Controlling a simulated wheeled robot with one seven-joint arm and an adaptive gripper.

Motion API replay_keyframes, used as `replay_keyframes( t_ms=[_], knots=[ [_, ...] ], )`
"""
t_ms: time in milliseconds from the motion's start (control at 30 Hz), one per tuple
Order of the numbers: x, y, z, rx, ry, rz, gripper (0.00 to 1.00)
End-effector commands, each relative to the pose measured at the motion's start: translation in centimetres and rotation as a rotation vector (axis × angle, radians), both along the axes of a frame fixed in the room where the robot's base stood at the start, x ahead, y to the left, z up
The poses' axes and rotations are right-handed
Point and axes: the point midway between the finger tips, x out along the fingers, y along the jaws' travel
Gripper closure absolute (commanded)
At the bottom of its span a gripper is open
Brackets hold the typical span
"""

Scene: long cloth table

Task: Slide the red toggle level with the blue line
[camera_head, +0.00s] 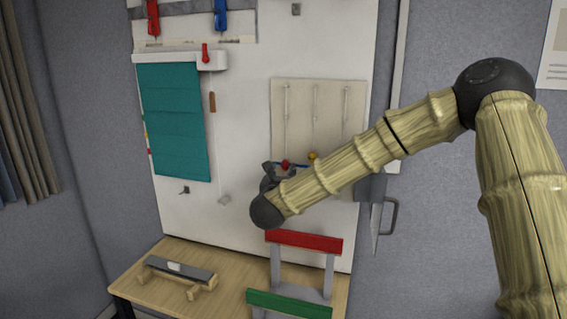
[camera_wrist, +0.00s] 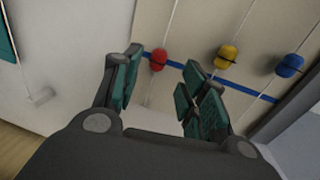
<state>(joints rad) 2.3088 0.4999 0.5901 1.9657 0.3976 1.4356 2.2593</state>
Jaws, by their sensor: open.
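The red toggle (camera_head: 285,163) hangs on a thin cord on a beige panel (camera_head: 300,105). In the wrist view the red toggle (camera_wrist: 158,60) overlaps the blue line (camera_wrist: 245,89), which runs out on both sides of it. The blue line (camera_head: 305,166) shows partly in the head view. My gripper (camera_wrist: 162,74) is open, its green-padded fingers on either side of the red toggle in the picture. I see no contact between fingers and toggle. In the head view my gripper (camera_head: 278,172) is close to the panel, and my arm hides the panel's lower right.
A yellow toggle (camera_wrist: 227,56) and a blue toggle (camera_wrist: 290,65) hang to the right, above the blue line. A teal blind (camera_head: 175,120) hangs on the left with its pull cord. A red rail (camera_head: 304,242) and green rail (camera_head: 289,304) stand below on the wooden table.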

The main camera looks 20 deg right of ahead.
Motion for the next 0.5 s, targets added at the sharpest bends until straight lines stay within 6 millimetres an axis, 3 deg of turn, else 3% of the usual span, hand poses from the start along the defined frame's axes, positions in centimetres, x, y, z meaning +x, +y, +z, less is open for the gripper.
replay_keyframes(
  t_ms=[233, 500],
  knots=[
    [3.5, -1.5, 0.3, -0.002, 0.000, 0.001, 0.57],
    [5.4, -2.1, 0.1, -0.001, 0.000, 0.004, 0.57]
  ],
)
